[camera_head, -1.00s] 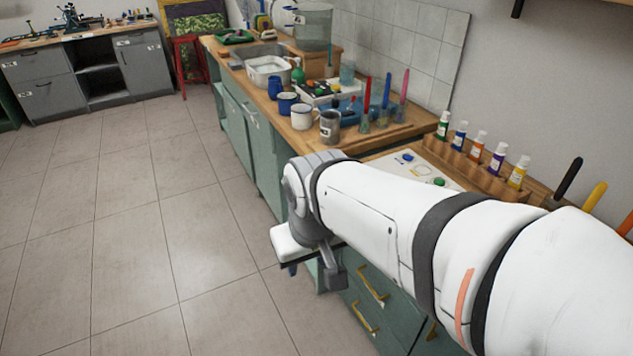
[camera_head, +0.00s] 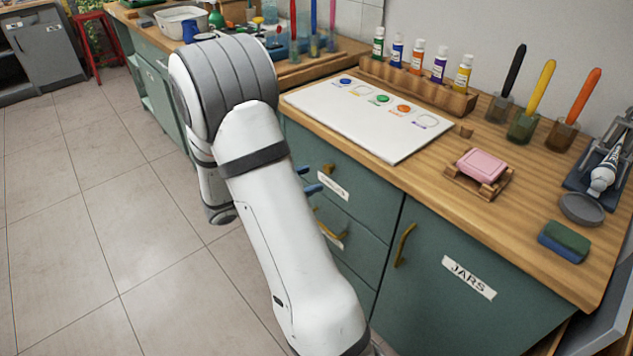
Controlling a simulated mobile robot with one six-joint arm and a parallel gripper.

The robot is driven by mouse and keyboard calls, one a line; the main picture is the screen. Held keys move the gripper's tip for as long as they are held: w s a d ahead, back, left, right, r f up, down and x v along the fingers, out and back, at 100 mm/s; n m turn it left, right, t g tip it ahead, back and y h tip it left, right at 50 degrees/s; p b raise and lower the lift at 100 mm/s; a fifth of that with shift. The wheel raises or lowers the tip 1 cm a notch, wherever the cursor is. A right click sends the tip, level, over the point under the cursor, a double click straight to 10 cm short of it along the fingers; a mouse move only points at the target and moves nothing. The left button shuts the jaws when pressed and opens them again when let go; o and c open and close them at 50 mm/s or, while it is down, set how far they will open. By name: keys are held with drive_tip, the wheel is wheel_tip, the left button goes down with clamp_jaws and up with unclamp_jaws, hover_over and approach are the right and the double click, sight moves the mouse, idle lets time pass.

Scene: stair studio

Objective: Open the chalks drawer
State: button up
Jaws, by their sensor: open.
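Two green drawer fronts sit under the wooden worktop, right of my arm. The upper drawer (camera_head: 365,195) has a white label (camera_head: 333,186), too small to read, and a brass handle (camera_head: 329,168). The lower drawer (camera_head: 364,246) has a brass handle (camera_head: 331,229) and a label partly hidden by my arm. Both look shut; I cannot tell which is the chalks drawer. My gripper (camera_head: 308,179) is mostly hidden behind my arm. Its two blue fingertips show, apart, in front of the upper drawer near its label. I cannot tell whether they touch it.
A shut door labelled JARS (camera_head: 468,277) with a brass handle (camera_head: 404,245) is to the right. On the worktop are a white board (camera_head: 362,125), paint bottles in a rack (camera_head: 417,90), a pink soap (camera_head: 481,164) and a sponge (camera_head: 564,241). The floor at left is clear.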

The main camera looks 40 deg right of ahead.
sight(326, 169)
drive_tip(key=w+f+n+t+h+b, duration=0.1)
drive_tip(key=w+f+n+t+h, duration=0.15)
drive_tip(key=w+f, duration=0.2)
drive_tip(key=shift+n+y, duration=0.35)
drive_tip(key=shift+y, duration=0.1)
drive_tip(key=d+b, duration=0.1)
drive_tip(key=d, duration=0.7)
drive_tip(key=shift+d, duration=0.1)
clamp_jaws()
